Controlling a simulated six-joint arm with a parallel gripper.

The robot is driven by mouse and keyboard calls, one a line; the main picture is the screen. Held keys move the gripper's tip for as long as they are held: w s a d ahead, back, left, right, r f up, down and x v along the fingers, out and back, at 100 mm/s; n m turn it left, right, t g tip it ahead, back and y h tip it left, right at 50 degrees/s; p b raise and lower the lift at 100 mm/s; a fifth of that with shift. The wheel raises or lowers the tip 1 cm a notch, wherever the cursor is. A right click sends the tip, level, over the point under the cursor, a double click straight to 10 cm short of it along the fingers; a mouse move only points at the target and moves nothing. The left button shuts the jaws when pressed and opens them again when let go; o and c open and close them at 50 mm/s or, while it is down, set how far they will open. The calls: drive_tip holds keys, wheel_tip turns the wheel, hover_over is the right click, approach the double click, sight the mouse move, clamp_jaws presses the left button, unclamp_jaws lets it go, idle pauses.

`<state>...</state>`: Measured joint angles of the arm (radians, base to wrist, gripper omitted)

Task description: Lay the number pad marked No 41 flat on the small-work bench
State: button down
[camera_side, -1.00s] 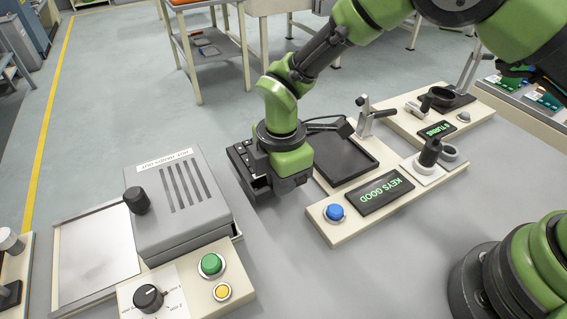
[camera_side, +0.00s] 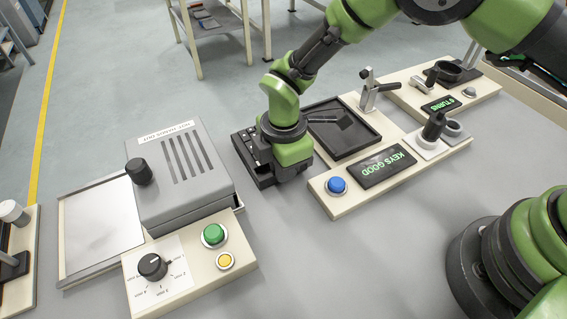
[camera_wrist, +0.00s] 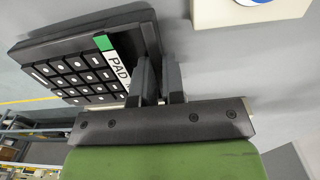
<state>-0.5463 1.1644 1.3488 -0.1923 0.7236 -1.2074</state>
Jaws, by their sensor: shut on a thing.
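The number pad (camera_wrist: 85,65) is a dark block with several black keys and a white label reading PAD with a green end. Any No 41 mark is not readable. My gripper (camera_wrist: 158,75) is shut on the pad's edge in the wrist view. In the side view the pad (camera_side: 246,150) is at my gripper (camera_side: 275,165), between the grey machine and the KEYS GOOD station. It is low over the grey bench (camera_side: 270,245); I cannot tell whether it touches. No bench label is readable.
A grey lidded machine (camera_side: 180,190) with a knob panel (camera_side: 170,280) stands left. The KEYS GOOD station (camera_side: 330,200) with a black tray (camera_side: 345,145) stands right. The STURNS-like display (camera_side: 440,104) is behind it. The front bench is clear.

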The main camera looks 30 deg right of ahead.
drive_tip(key=shift+f, duration=0.35)
idle(0.5)
drive_tip(key=c, duration=1.1)
unclamp_jaws()
drive_tip(key=shift+r, duration=3.5)
